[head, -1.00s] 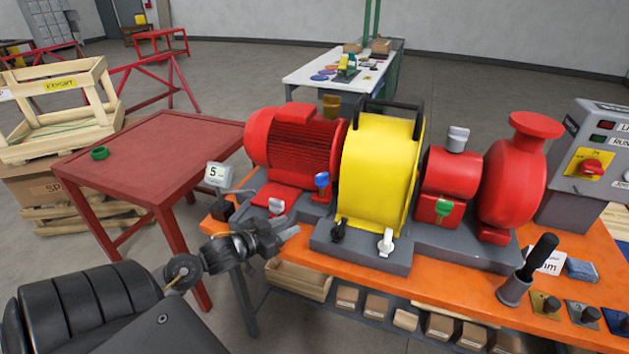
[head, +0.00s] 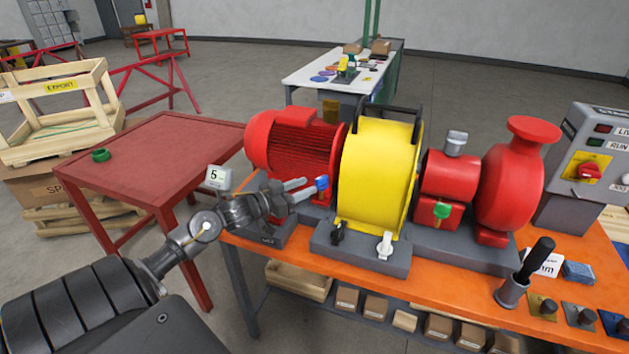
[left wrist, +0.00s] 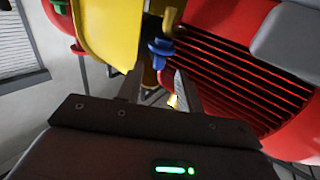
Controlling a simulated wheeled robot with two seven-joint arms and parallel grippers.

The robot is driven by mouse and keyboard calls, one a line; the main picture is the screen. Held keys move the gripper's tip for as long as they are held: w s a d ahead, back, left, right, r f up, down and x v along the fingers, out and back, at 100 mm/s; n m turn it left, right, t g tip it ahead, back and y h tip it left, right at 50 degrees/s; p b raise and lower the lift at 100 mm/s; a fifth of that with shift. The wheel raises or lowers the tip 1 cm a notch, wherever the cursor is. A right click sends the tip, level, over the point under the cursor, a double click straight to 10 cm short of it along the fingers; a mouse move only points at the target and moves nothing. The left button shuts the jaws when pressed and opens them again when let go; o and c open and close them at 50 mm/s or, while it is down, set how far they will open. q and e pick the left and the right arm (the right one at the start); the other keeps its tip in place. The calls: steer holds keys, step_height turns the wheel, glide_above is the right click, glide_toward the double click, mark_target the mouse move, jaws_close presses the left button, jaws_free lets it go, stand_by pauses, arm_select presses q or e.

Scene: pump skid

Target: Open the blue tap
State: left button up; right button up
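The blue tap (head: 321,184) sits low at the front right corner of the red motor (head: 293,150), beside the yellow guard (head: 378,172). My left gripper (head: 300,190) is just left of the tap, its fingers pointing at it. In the left wrist view the blue tap (left wrist: 160,48) lies ahead of the fingertips (left wrist: 155,82), roughly in line with the gap between them. The fingers are apart with nothing held between them. Whether a fingertip touches the tap I cannot tell. My right gripper does not show.
A black-handled lever (head: 535,262) rises from the orange bench (head: 450,272).

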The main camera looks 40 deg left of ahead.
mark_target(316, 182)
arm_select(q)
steer(key=shift+p+x, duration=0.3)
steer(key=shift+x, duration=1.75)
steer(key=shift+c, duration=0.2)
jaws_close()
